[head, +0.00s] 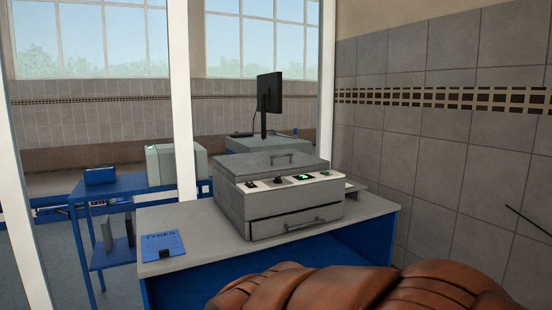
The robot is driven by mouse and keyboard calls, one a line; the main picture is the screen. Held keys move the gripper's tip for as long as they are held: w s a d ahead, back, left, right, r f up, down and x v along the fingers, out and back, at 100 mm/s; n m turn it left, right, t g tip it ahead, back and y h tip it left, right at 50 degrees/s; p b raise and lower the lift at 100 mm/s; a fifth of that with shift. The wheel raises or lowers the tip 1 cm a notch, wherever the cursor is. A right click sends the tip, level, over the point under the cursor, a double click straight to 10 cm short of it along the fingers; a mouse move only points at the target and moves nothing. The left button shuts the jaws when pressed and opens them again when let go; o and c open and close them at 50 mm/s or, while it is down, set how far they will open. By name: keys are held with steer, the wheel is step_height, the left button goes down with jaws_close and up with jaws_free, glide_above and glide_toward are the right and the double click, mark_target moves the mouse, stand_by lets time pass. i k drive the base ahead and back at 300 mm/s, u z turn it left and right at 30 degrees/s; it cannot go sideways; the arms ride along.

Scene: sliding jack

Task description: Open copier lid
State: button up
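The copier (240,210) is a grey box on a grey-topped desk in the middle of the head view. Its flat lid (245,167) lies shut on top, with a small dark handle (283,159) on its upper face. A pale control strip (275,181) with dark controls and a green lit display runs in front of the lid. Below is a shut drawer front (275,225) with a bar handle (305,224). My gripper is not in view.
The desk (210,235) has a blue body and carries a blue folder (163,246) on the left. A brown leather-like object (350,290) blocks the near bottom edge. A tiled wall (450,170) stands right. A blue table (125,187) and a monitor (270,95) are behind.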

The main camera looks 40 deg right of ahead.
mark_target(252, 167)
steer(key=z, duration=0.65)
steer(key=i, duration=0.55)
steer(key=z, duration=0.7)
steer(key=i, duration=0.7)
steer(key=u, duration=0.15)
